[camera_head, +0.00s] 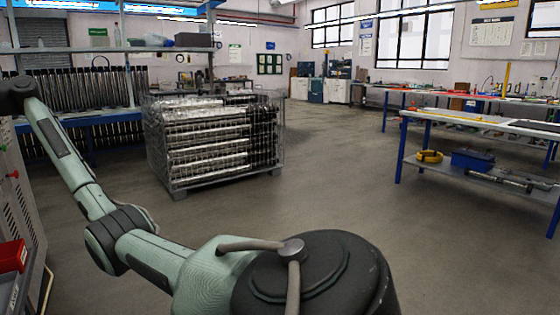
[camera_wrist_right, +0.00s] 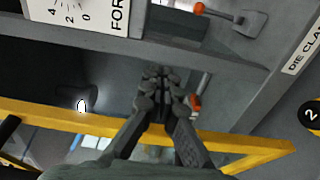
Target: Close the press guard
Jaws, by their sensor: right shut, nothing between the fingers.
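In the right wrist view, a yellow bar (camera_wrist_right: 245,143), which looks like part of the press guard's frame, crosses the picture from left to right. My right gripper (camera_wrist_right: 160,72) is shut and empty. Its fingers reach across the bar in the picture, with the tips beyond it over a dark grey area of the machine. Whether the fingers touch the bar, I cannot tell. The guard's full shape and position are not visible. My left gripper is in neither view. The head view shows one of my arms but not the press clearly.
The right wrist view shows a lever with an orange knob (camera_wrist_right: 199,8), a small red-orange part (camera_wrist_right: 195,102) and a white scale label (camera_wrist_right: 75,12). In the head view, a wire crate (camera_head: 215,140) of tubes stands on open floor, with a workbench (camera_head: 480,125) at right.

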